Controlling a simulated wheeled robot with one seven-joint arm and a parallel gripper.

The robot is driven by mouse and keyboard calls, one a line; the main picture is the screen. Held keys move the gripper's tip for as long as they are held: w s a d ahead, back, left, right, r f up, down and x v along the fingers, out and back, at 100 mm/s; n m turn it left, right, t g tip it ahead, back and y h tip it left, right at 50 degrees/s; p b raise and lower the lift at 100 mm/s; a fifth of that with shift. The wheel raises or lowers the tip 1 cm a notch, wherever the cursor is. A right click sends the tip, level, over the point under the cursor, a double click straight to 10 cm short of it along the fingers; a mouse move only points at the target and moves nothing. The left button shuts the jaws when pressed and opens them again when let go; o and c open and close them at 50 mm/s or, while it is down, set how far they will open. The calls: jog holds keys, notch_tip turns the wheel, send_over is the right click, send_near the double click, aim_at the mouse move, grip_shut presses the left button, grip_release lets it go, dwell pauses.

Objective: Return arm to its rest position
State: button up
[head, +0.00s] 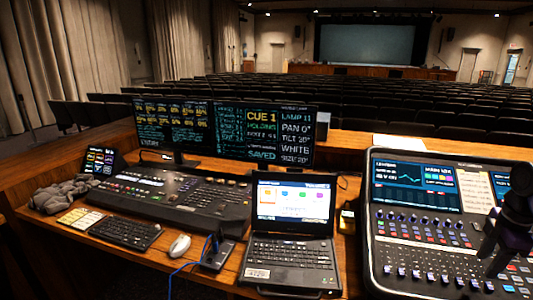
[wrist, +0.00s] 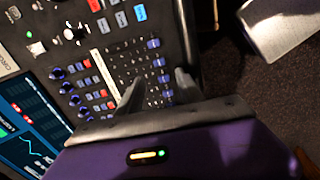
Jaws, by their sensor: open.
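My gripper (head: 492,256) is at the right edge of the head view, in front of the audio mixing console (head: 420,232). In the wrist view my gripper (wrist: 158,86) shows two grey fingers spread apart with nothing between them. Behind the fingers lie the console's buttons and blue knobs (wrist: 105,92). I cannot tell the exact height of the fingertips above the console, and they do not clearly touch it. My arm hides part of the console's right side.
A laptop (head: 290,235), a lighting desk (head: 170,195), a mouse (head: 180,246), a keyboard (head: 126,233) and two monitors (head: 173,127) crowd the wooden desk to the left. Rows of seats (head: 330,100) lie beyond. A pale panel (wrist: 280,22) is at the wrist view's upper right.

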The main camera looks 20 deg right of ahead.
jog(key=w+r+m+t+h, duration=0.2)
jog(key=w+r+m+t, duration=0.15)
jog(key=w, duration=0.35)
jog(key=w+r+m+t+h, duration=0.1)
jog(key=w+r+m+t, duration=0.1)
jog(key=w+t, duration=0.3)
jog(key=w+a+f+m+t+h, duration=0.1)
jog(key=a+f+m+t, duration=0.15)
jog(key=a, duration=0.75)
jog(key=w+a+f+m+t, duration=0.1)
jog(key=a+m+t, duration=0.3)
jog(key=a, duration=0.7)
jog(key=s+a+f+y, duration=0.1)
jog(key=s+a+f, duration=0.1)
jog(key=s+a, duration=0.6)
jog(key=s+a+f+g+y, duration=0.1)
jog(key=s+a, duration=0.8)
jog(key=s, duration=1.2)
jog(key=s+a+f+y, duration=0.2)
jog(key=s+a, duration=0.6)
jog(key=s, duration=0.7)
jog(key=shift+a+f+n+y, duration=0.3)
jog(key=shift+f+n+y, duration=0.1)
jog(key=shift+f, duration=0.2)
